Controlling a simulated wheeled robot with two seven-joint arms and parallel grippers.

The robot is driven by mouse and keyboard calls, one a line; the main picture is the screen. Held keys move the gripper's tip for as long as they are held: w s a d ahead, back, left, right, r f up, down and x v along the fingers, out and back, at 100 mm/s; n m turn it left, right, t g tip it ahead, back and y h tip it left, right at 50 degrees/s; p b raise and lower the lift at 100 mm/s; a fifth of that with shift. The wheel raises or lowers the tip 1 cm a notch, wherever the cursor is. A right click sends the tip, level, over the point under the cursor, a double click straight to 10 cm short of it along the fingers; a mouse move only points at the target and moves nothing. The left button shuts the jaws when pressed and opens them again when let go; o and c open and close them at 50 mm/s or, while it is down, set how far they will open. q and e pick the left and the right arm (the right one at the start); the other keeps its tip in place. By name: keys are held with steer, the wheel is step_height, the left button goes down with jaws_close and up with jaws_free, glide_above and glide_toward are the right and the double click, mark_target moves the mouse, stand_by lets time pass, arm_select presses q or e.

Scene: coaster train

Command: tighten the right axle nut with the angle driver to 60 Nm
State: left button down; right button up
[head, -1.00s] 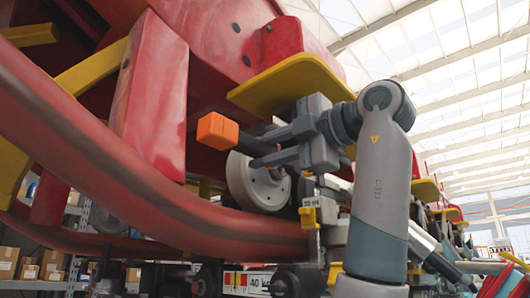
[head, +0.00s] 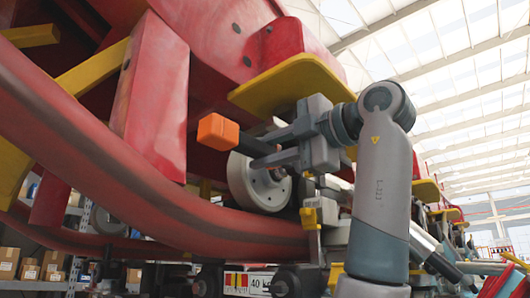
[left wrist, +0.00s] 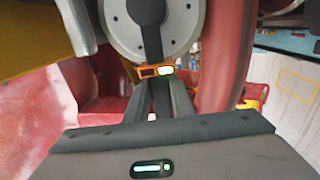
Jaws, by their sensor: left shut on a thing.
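The angle driver (head: 225,133) is a dark bar with an orange end block, beside the grey wheel (head: 240,185) under the red beam. My left gripper (head: 268,148) is shut on it. The driver's upper end lies over the middle of the wheel (left wrist: 185,25). The axle nut cannot be made out; the driver hides the wheel's centre. My right gripper is not in view.
A thick red curved tube (head: 150,200) runs close below and left of the wheel. A yellow plate (head: 290,82) hangs right above my left gripper. A red post (head: 150,95) stands to the left. Shelves with boxes (head: 30,268) are far behind.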

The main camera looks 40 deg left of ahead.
arm_select(q)
steer(key=shift+d, duration=0.15)
steer(key=shift+s+d+r, duration=0.1)
steer(key=shift+s+d, duration=0.05)
steer(key=shift+d, duration=1.8)
